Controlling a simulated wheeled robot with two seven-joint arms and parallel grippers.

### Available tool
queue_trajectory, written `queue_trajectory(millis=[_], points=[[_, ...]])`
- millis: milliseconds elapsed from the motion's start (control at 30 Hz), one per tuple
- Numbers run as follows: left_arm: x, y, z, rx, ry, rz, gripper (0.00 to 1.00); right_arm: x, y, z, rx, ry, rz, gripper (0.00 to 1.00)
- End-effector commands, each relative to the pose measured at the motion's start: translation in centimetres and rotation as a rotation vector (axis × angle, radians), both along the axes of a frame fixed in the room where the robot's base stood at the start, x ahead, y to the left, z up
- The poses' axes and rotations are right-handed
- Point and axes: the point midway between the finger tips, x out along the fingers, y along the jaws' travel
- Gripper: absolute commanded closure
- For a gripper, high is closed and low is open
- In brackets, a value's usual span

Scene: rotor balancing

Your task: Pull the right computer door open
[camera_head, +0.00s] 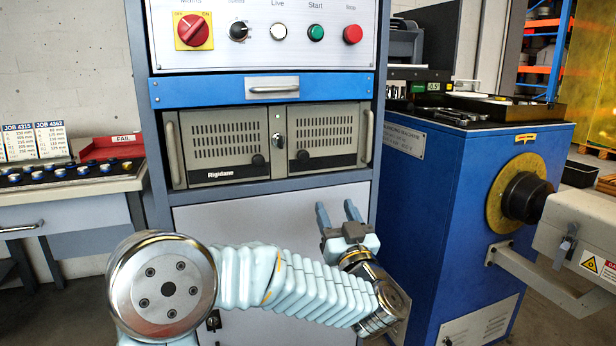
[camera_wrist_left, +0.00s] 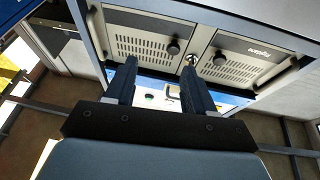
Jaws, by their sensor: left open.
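The beige rack computer has two vented doors side by side, both looking shut. The right computer door (camera_head: 328,132) has a black round knob (camera_head: 303,156) near its lower left; the left door (camera_head: 222,140) bears the Rigidane label. A keyed lock plate (camera_head: 278,140) sits between them. In the left wrist view the computer appears upside down, so the right door (camera_wrist_left: 140,45) is at left with its knob (camera_wrist_left: 173,47). My left gripper (camera_head: 337,208) is open and empty, below and right of the knob, fingers pointing up. The fingers also show in the wrist view (camera_wrist_left: 158,78). My right gripper is out of view.
A blue drawer (camera_head: 220,91) and a switch panel (camera_head: 262,52) sit above the computer. A plain grey cabinet panel (camera_head: 240,220) lies below. The blue balancing machine (camera_head: 450,190) stands close on the right, a side table (camera_head: 70,190) on the left.

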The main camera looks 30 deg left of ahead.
Motion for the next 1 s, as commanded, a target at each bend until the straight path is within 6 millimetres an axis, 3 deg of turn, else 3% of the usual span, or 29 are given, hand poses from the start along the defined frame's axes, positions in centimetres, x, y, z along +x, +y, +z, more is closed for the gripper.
queue_trajectory(millis=[67, 167, 700, 1000], points=[[-1.2, 0.7, 1.7, 0.004, -0.031, 0.059, 0.46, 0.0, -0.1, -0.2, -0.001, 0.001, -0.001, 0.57], [-1.3, 1.6, 2.7, 0.006, -0.042, 0.087, 0.46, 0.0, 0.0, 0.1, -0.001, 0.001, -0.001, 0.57], [5.4, 9.3, 6.9, 0.008, -0.039, 0.084, 0.46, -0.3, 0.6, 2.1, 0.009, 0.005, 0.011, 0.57], [6.6, 10.6, 7.5, 0.008, -0.040, 0.081, 0.46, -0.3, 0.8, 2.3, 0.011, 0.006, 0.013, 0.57]])
